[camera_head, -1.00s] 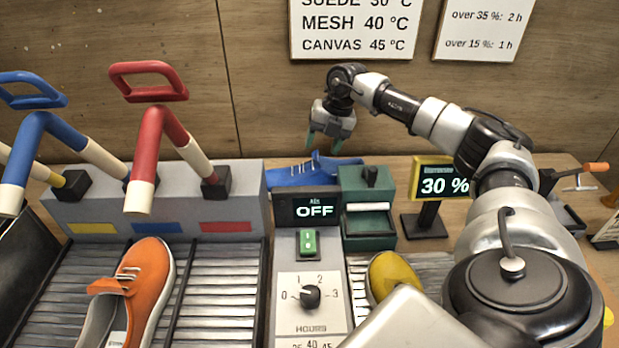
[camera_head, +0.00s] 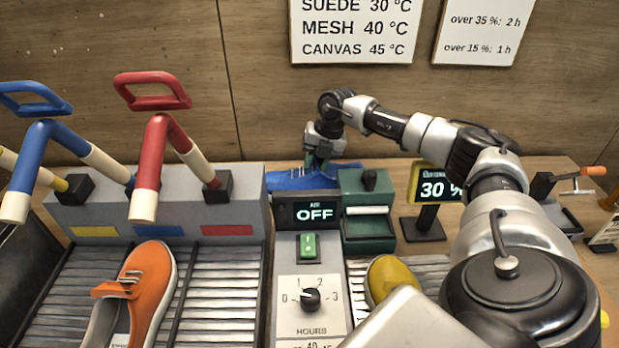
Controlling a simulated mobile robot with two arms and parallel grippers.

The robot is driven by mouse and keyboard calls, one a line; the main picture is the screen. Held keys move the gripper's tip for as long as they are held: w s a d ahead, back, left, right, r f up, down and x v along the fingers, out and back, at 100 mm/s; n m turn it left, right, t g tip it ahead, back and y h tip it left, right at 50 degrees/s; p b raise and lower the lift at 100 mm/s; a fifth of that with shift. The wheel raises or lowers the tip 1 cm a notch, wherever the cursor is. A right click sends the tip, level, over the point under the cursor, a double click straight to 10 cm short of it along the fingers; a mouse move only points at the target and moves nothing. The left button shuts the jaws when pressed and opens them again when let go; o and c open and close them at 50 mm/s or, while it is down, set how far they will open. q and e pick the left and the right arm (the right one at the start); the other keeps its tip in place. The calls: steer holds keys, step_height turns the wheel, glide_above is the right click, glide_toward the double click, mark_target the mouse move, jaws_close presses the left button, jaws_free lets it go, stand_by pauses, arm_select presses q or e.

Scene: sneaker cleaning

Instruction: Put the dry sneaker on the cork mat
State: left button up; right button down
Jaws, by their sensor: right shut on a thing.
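A blue sneaker (camera_head: 287,179) lies at the back, behind the control box, its lower part hidden. My right gripper (camera_head: 317,164) reaches down from above and is shut on the blue sneaker's upper; the fingertips are partly hidden. An orange sneaker (camera_head: 149,283) lies on the slatted rack at the left, laces and tongue showing. A yellow sneaker (camera_head: 388,280) shows only its toe on the right rack, partly behind my arm. I cannot make out a cork mat. My left gripper is not in view.
The control box reads OFF on its display (camera_head: 314,214), with a green switch (camera_head: 307,246) and a dial (camera_head: 310,298). A green box (camera_head: 368,226) and a 30 % display (camera_head: 437,189) stand right. Red (camera_head: 152,92) and blue (camera_head: 35,100) tubes rise at left.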

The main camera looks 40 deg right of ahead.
stand_by(0.4)
arm_select(q)
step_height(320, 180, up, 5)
steer(key=p, duration=0.5)
arm_select(e)
step_height(320, 180, up, 26)
arm_select(q)
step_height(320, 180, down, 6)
steer(key=b, duration=0.6)
arm_select(e)
step_height(320, 180, down, 8)
stand_by(0.5)
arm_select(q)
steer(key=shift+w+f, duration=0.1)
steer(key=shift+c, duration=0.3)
arm_select(e)
steer(key=shift+d, duration=0.1)
